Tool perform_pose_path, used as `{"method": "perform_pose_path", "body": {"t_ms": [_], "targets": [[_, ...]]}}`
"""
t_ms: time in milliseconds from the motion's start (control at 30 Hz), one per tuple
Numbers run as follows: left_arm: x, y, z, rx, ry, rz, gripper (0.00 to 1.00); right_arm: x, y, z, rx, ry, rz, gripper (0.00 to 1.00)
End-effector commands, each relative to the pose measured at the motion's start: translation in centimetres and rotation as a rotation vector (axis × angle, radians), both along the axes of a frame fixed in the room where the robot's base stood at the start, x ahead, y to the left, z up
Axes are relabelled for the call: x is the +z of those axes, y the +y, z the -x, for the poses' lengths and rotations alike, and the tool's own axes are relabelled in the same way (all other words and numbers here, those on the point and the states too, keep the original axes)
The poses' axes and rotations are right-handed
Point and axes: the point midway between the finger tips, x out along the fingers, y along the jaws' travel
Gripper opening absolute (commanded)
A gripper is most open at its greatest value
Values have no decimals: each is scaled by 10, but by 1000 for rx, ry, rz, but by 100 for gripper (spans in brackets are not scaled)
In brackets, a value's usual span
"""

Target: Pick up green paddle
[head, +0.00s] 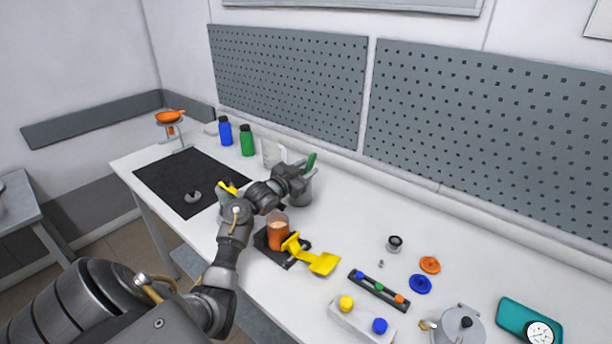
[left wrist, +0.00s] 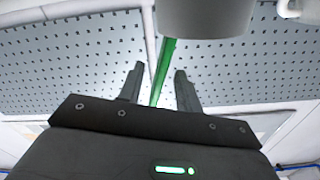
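The green paddle (head: 311,161) stands up at the back of the table, partly hidden by my left gripper (head: 297,176). In the left wrist view, my left gripper (left wrist: 159,78) has its fingers apart. The narrow green paddle (left wrist: 165,65) shows between them as a slanted strip, with gaps on both sides, so I see no grip on it. In the head view a grey container (head: 304,194) stands just below the paddle, half hidden by my gripper. I cannot tell if the paddle rests in it. My right gripper is not in view.
An orange cup (head: 278,232) with a yellow paddle (head: 318,262) beside it stands in front of my left forearm. A green bottle (head: 247,141) and a blue bottle (head: 225,131) stand at the back left. Small coloured parts lie at the right. A pegboard (head: 290,85) lines the wall behind.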

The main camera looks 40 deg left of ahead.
Motion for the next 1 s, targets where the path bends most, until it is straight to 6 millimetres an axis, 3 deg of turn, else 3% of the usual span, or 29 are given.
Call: {"method": "perform_pose_path", "body": {"t_ms": [133,433,700,1000], "targets": [[1,0,-17,0,0,1,35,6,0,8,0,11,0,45],[0,0,-20,0,0,-2,35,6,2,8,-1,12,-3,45],[0,0,-20,0,0,-1,0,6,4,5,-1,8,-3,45],[0,0,-20,0,0,-2,0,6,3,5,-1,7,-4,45]]}}
